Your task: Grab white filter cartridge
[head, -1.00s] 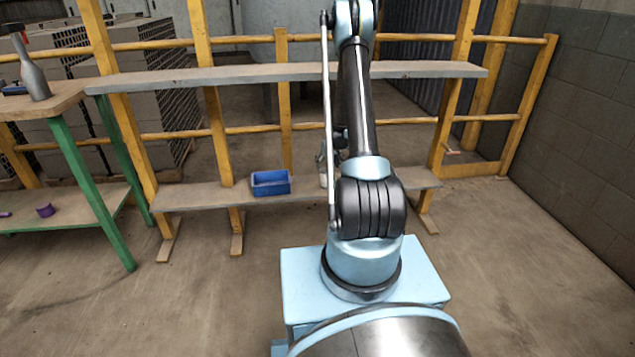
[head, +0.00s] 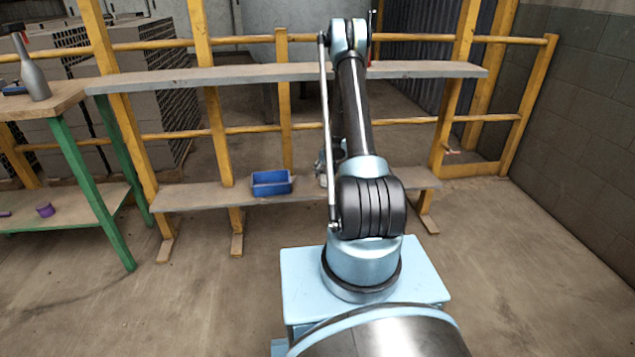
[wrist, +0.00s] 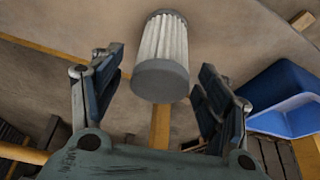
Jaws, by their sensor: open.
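The white filter cartridge (wrist: 163,42) has pleated sides and a grey end cap facing the camera. In the wrist view it lies between and just beyond the fingers of my gripper (wrist: 160,78). The fingers are spread on either side of it, with visible gaps, and do not grip it. In the head view my gripper (head: 322,165) is low, just above the lower shelf and mostly hidden behind my arm. The cartridge cannot be made out clearly there.
A blue bin (head: 271,183) stands on the lower shelf (head: 205,194), left of my gripper; it also shows at the right of the wrist view (wrist: 285,98). The upper shelf (head: 250,74) runs above. Yellow posts (head: 216,125) stand along the shelves. A green-legged workbench (head: 90,190) is at left.

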